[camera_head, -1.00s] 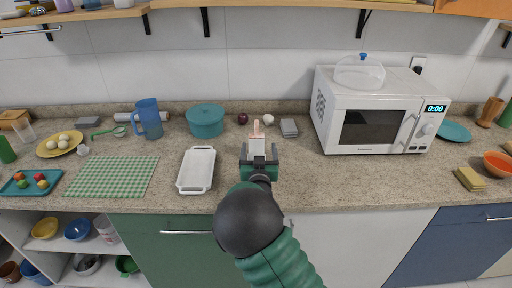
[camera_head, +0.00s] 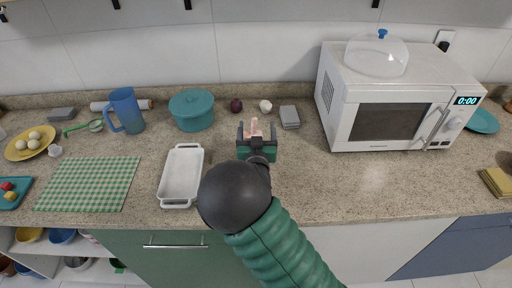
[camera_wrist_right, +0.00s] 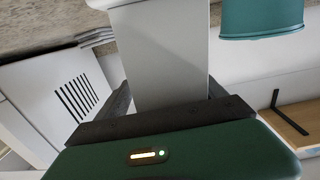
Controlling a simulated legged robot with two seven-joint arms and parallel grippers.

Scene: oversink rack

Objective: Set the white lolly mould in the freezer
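My right gripper (camera_head: 256,138) is above the middle of the counter, shut on a pale, whitish piece with pinkish upright parts, which looks like the lolly mould (camera_head: 254,126). In the right wrist view the mould (camera_wrist_right: 160,50) shows as a plain light-grey block between the dark fingers (camera_wrist_right: 168,98), which touch both its sides. No freezer can be made out for certain; a plain white front (camera_head: 365,240) lies under the counter, partly behind my right arm. My left gripper is not in view.
A white baking dish (camera_head: 183,178) lies left of the gripper. A teal pot (camera_head: 192,110), an onion (camera_head: 236,106), a garlic bulb (camera_head: 265,106) and a grey box (camera_head: 289,117) stand behind. A white microwave (camera_head: 400,110) with a clear dome (camera_head: 377,55) stands right. Counter in front of it is clear.

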